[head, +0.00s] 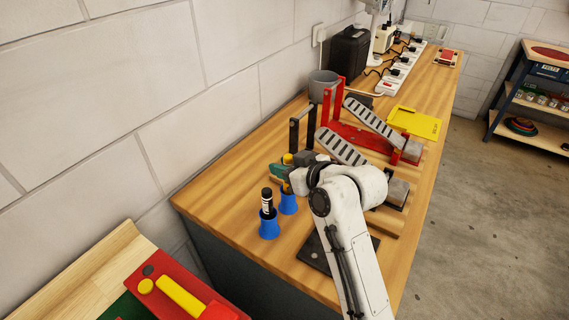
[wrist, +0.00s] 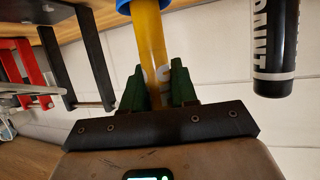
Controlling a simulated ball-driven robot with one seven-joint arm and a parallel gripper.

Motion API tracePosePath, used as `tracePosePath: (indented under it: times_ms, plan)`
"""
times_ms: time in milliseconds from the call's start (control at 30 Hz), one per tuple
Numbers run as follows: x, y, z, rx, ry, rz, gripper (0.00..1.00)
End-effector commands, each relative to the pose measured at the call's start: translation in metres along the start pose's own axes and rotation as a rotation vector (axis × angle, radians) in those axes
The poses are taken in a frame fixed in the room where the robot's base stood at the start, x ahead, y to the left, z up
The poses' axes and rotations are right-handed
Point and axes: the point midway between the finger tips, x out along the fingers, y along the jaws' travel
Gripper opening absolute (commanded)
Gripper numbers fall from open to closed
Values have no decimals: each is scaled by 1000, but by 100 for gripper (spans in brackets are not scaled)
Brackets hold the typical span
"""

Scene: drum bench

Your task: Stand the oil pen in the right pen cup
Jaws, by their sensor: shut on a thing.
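The yellow oil pen (wrist: 150,38) is upright between the green fingers of my gripper (wrist: 157,80). In the head view, its yellow top (head: 288,158) shows above my gripper (head: 279,172). The right pen cup (head: 288,204) is blue and stands directly below the gripper. In the wrist view, the pen's far end meets the blue cup rim (wrist: 124,6) and appears to be inside it; how deep is hidden. The left blue pen cup (head: 269,227) holds a black-and-white paint marker (head: 267,201), which also shows in the wrist view (wrist: 275,45).
Black and red pedal stands (head: 333,100) are close behind the gripper. A dark plate (head: 312,255) is under my arm. The bench's near left corner is bare.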

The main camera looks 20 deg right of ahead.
Motion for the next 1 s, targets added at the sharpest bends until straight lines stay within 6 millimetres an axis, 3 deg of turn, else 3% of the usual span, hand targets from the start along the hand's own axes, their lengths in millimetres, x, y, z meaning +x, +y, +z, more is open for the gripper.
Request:
tracePosePath:
  times_ms: [367,400,667,1000]
  plan:
    - [2,0,3,0,0,0,14]
    - [2,0,3,0,0,0,31]
    - [1,0,3,-1,0,0,55]
    - [-2,0,3,-1,1,1,57]
